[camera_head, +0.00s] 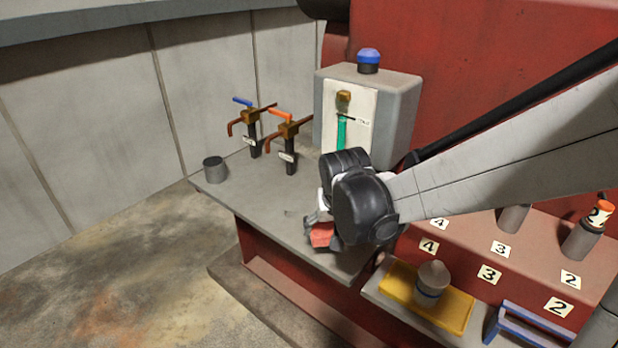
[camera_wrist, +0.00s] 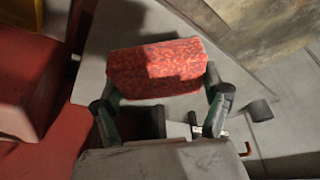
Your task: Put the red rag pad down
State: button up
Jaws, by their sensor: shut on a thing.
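The red rag pad (camera_wrist: 157,78) is a speckled red block held between the two fingers of my gripper (camera_wrist: 160,95) in the wrist view. In the head view the pad (camera_head: 321,234) shows as a small red piece under my gripper (camera_head: 322,225), over the front part of the grey bench top (camera_head: 262,212). My gripper is shut on the pad. My wrist hides part of the pad in the head view. I cannot tell whether the pad touches the bench top.
Two valves with a blue handle (camera_head: 242,101) and an orange handle (camera_head: 281,114) stand at the back of the bench. A grey cup (camera_head: 214,169) stands at the left corner. A grey box (camera_head: 396,100) stands behind my gripper. A yellow tray (camera_head: 398,292) lies lower right.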

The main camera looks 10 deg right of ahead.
jog(key=w+d+f, duration=0.2)
jog(key=d, duration=0.1)
jog(key=w+d+f, duration=0.1)
jog(key=d, duration=0.1)
jog(key=shift+w+f+b, duration=0.25)
jog(key=shift+f+b, duration=0.45)
jog(key=shift+f, duration=1.6)
jog(key=shift+f, duration=0.15)
jog(key=o, duration=1.6)
jog(key=shift+c, duration=0.2)
